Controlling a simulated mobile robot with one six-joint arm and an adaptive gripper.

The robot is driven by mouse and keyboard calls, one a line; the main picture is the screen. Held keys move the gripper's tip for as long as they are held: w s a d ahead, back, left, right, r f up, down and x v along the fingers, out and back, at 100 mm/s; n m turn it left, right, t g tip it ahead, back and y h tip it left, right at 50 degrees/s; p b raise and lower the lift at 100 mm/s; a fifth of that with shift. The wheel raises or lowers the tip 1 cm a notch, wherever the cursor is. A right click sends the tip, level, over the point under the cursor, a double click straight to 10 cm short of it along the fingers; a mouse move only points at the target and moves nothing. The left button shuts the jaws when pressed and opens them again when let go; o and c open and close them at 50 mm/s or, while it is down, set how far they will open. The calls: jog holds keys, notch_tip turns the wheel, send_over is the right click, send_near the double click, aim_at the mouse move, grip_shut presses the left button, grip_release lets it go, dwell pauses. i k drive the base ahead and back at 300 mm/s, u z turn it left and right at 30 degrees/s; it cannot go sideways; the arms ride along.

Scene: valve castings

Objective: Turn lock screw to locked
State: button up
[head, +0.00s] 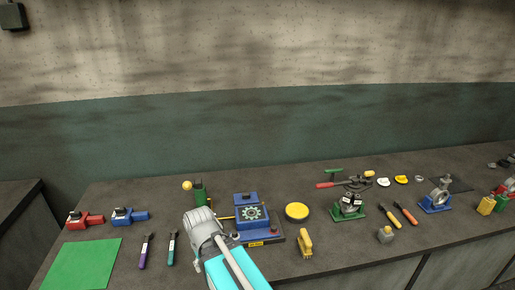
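A yellow label is on the plate's front edge, and small dark and red knobs sit on the plate. I cannot make out which part is the lock screw. My grey and cyan arm reaches up from the bottom and covers the left front of the fixture. My gripper's fingers cannot be made out, so their opening and any contact are unclear.
A yellow disc (297,211) and a yellow clamp-like tool (305,242) lie right of the fixture. A green post (200,194) stands behind my arm. A purple-handled tool (147,251) and a teal-handled tool (172,248) lie left. A green mat (82,265) is front left.

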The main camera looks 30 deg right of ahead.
aim_at(368, 175)
jog(key=z, duration=1.55)
